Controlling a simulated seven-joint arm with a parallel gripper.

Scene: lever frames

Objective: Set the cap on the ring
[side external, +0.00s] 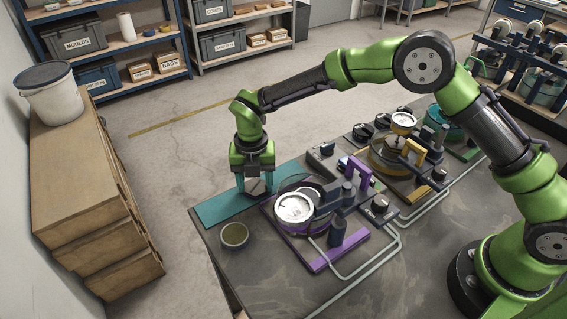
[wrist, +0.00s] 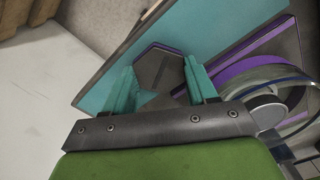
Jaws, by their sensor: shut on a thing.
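My gripper (side external: 254,187) points down over the teal strip at the table's far left edge. Its two teal fingers are shut on a dark grey six-sided piece, which looks like the cap (wrist: 158,66), seen between the fingertips in the wrist view. I cannot tell whether the piece touches the strip. Just right of my gripper is the purple lever frame (side external: 325,262), with a white-faced dial (side external: 294,208) and a round rim behind it that may be the ring. Part of this round purple-banded body (wrist: 250,78) shows in the wrist view, right of the fingers. The ring cannot be made out clearly.
The teal strip (side external: 213,210) lies along the table edge. A small bowl (side external: 235,236) stands in front of it. A yellow lever frame (side external: 414,150) and a green one stand farther right. Pale tubes run over the table (side external: 285,291). Wooden drawers (side external: 75,165) stand apart at left.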

